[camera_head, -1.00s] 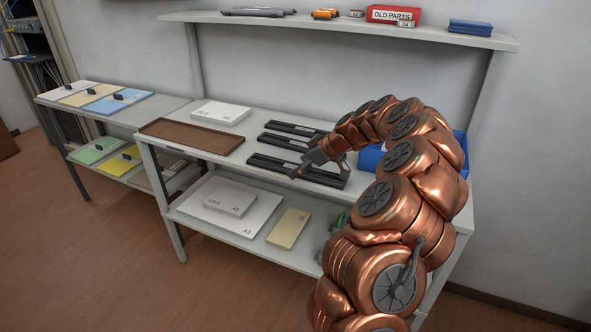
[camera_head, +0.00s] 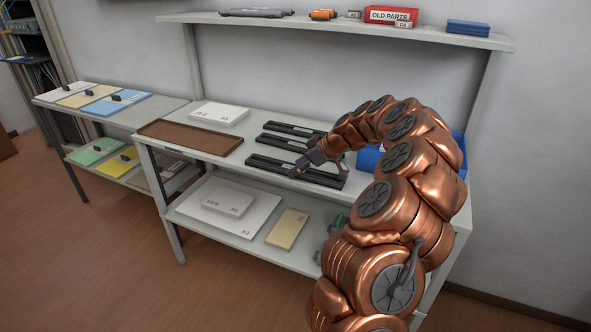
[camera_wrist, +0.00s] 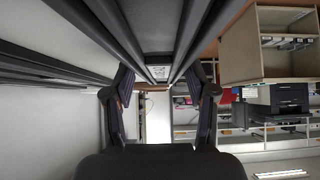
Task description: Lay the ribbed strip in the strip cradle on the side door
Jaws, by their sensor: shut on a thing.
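My gripper (camera_head: 298,168) is over the front of the white workbench, at the nearest of the black bars (camera_head: 266,163) lying there. In the wrist view my gripper (camera_wrist: 164,95) has its two ribbed dark fingers on either side of a long dark bar (camera_wrist: 150,30) with a small pale label, and it is shut on it. Which bar on the bench this is, and whether it still touches the bench, I cannot tell. I cannot make out a ribbed strip, a strip cradle or a side door for certain in either view.
Two more black bars (camera_head: 292,129) lie behind. A brown tray (camera_head: 190,137) is to the left, a blue bin (camera_head: 370,158) behind my arm. A shelf (camera_head: 340,29) above holds a red OLD PARTS box (camera_head: 390,15). A dark printer (camera_wrist: 280,95) stands in the wrist view's background.

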